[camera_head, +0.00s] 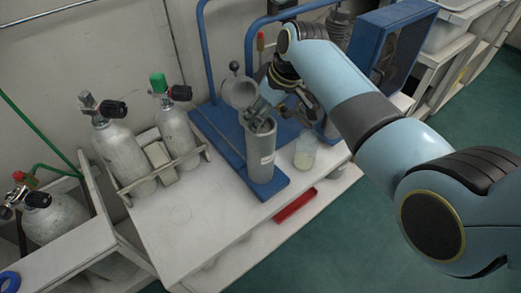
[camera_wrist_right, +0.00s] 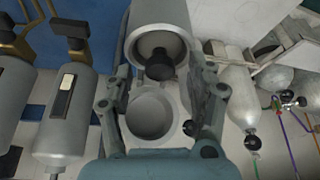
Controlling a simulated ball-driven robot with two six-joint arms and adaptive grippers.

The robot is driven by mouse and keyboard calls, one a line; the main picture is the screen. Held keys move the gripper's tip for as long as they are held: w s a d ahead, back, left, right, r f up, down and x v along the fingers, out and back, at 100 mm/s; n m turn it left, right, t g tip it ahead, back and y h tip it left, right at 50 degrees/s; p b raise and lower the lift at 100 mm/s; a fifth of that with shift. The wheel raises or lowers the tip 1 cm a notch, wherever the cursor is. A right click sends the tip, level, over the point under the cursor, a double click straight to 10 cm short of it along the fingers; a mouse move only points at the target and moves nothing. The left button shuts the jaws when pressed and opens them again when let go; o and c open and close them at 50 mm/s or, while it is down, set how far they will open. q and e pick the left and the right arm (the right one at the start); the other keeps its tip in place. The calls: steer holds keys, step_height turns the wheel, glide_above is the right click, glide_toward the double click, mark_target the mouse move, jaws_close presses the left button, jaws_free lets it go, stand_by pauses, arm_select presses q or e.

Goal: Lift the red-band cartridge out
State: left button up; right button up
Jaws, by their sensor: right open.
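The grey upright housing (camera_head: 260,150) stands on a blue base plate on the white bench. Its round lid (camera_head: 240,92) is swung open behind its mouth. My right gripper (camera_head: 264,114) is open at the housing's mouth. In the right wrist view its two fingers (camera_wrist_right: 162,112) show on either side of the round mouth (camera_wrist_right: 152,115), with the lid (camera_wrist_right: 160,45) beyond. I see no red band in either view, and I cannot tell whether a cartridge sits inside. Nothing shows held between the fingers. My left gripper is not in view.
A clear beaker (camera_head: 305,151) stands close right of the housing. Grey-white cylinders (camera_head: 127,150) stand in a rack at left. A blue tube frame (camera_head: 206,50) rises behind. The bench's front left is clear.

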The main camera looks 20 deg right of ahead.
steer(key=shift+w+a+f, duration=0.1)
steer(key=shift+f, duration=0.15)
jaws_close()
stand_by(0.3)
